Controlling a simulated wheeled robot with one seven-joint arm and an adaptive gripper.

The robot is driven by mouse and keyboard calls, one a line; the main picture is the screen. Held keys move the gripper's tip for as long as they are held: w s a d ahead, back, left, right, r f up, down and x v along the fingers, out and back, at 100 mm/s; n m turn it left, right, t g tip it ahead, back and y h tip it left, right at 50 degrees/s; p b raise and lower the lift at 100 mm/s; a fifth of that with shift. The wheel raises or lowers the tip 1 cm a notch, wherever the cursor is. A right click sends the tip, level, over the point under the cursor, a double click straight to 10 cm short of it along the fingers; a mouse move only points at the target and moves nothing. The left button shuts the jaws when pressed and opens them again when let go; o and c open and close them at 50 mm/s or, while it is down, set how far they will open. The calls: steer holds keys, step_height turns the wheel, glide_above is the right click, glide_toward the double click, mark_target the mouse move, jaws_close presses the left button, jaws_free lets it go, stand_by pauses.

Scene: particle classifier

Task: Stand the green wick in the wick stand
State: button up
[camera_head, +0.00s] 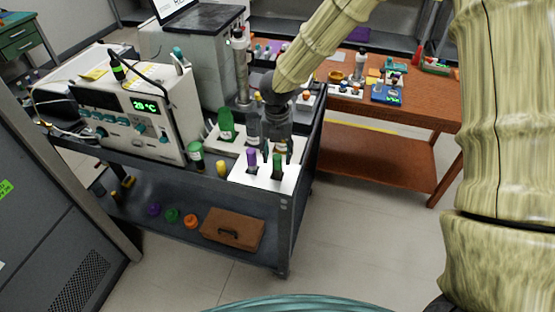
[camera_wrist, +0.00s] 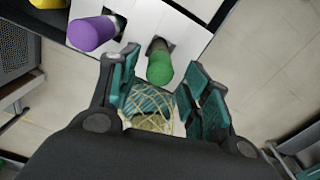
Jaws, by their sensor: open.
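The green wick (camera_head: 277,166) stands in the white wick stand (camera_head: 262,182) at the front corner of the cart. In the wrist view the green wick (camera_wrist: 160,68) rises from a dark square hole in the stand (camera_wrist: 140,17) and looks roughly upright. A purple wick (camera_head: 252,158) stands in another hole to its left, and it also shows in the wrist view (camera_wrist: 92,33). My gripper (camera_head: 275,150) is open just above and behind the stand. In the wrist view its fingers (camera_wrist: 157,80) are spread on either side of the green wick, with gaps visible.
An instrument with a temperature display (camera_head: 150,108) stands left on the cart. A yellow-capped item (camera_head: 222,169) and a green-capped bottle (camera_head: 196,157) stand near the stand. A brown case (camera_head: 233,229) lies on the lower shelf. Open floor lies to the right.

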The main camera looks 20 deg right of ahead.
step_height(320, 180, up, 9)
steer(key=b, duration=0.1)
stand_by(0.3)
